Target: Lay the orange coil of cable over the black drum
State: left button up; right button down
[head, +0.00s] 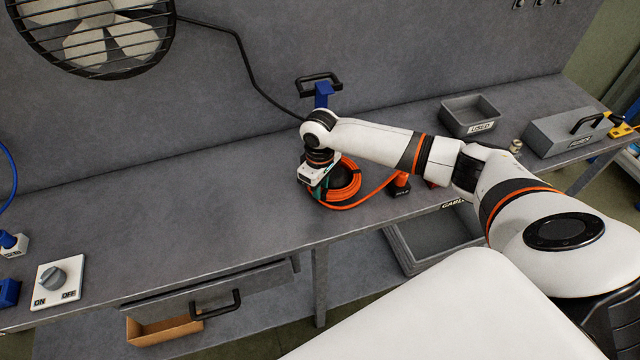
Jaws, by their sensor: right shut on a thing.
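The orange coil of cable (352,191) is at the middle of the bench, below my right gripper. The black drum (347,181) shows inside the coil's loops, so the coil appears to be around it. Whether the coil rests fully down is hidden by the gripper and wrist. My right gripper (319,189) points down at the coil's left side and is shut on it; its fingertips are mostly hidden. An orange cable end runs right from the coil toward an orange and black tool (399,184). My left gripper is not in view.
A blue post with a black handle (321,91) stands behind my right wrist. Grey bins (470,115) and a grey box with a handle (572,133) are at the right. A switch plate (59,281) sits at the left front. An open drawer (205,290) juts below the bench.

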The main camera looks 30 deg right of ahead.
jog(key=c, duration=1.2)
grip_release()
jog(key=shift+r, duration=0.1)
jog(key=shift+o, duration=0.2)
jog(key=shift+d, duration=0.1)
jog(key=shift+w+r, duration=0.1)
jog(key=shift+r, duration=0.15)
notch_tip(320, 180, up, 11)
jog(key=b, duration=0.2)
jog(key=shift+s+a+r+b, duration=0.2)
jog(key=shift+a+b, duration=0.1)
jog(key=shift+b, duration=0.1)
